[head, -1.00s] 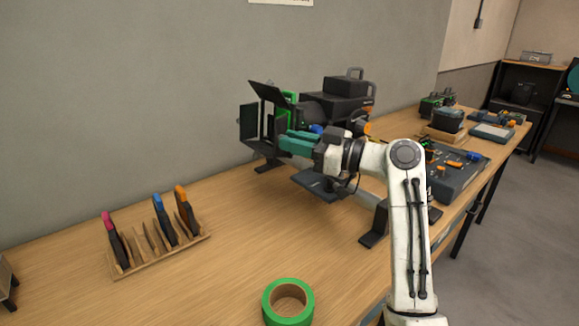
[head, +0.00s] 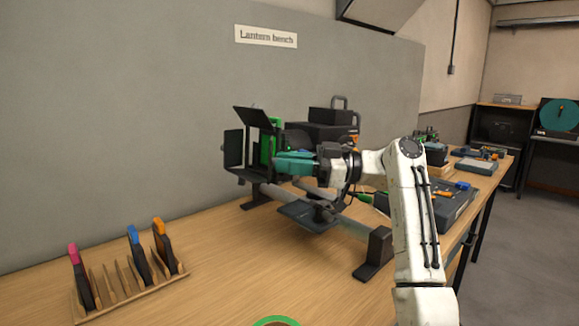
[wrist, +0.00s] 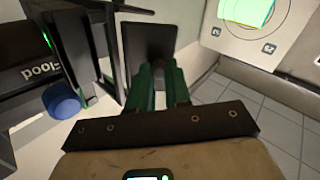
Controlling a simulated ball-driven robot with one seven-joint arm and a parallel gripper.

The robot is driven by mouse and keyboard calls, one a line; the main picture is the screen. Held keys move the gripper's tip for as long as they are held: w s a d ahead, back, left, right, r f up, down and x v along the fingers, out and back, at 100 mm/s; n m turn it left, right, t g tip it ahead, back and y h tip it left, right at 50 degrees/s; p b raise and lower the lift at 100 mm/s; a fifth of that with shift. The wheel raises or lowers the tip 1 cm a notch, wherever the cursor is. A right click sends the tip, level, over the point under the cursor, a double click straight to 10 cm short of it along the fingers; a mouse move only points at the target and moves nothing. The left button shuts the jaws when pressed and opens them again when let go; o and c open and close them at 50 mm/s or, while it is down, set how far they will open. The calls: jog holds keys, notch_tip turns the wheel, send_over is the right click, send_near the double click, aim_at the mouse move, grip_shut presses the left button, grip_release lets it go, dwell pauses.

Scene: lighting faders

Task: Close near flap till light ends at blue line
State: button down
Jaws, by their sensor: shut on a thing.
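The dark lantern (head: 318,134) stands on a rail on the bench, with black flaps at its front. Its top flap (head: 254,116) is raised and its far side flap (head: 233,148) stands open. My gripper (head: 277,162) is at the near side of the lantern's front. In the wrist view, my green gripper fingers (wrist: 158,72) are shut on a dark flap (wrist: 149,42), which I take as the near flap. A green-white light patch (wrist: 246,9) lies on a pale panel (wrist: 262,42) with a circle, cut by the top edge. I cannot make out a blue line.
A blue knob (wrist: 62,101) sits beside the lantern body in the wrist view. A wooden rack (head: 128,292) with coloured-handled tools stands at the front left. Green tape (head: 275,321) lies at the bottom edge. Bare bench (head: 215,235) lies between rack and lantern.

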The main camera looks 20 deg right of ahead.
jog(key=c, duration=1.1)
grip_release()
jog(key=shift+o, duration=0.2)
jog(key=r+v, duration=0.1)
jog(key=v, duration=0.9)
jog(key=shift+d+f+b, duration=0.35)
jog(key=shift+f+b, duration=0.05)
jog(key=shift+f, duration=0.1)
jog(key=shift+s, duration=0.1)
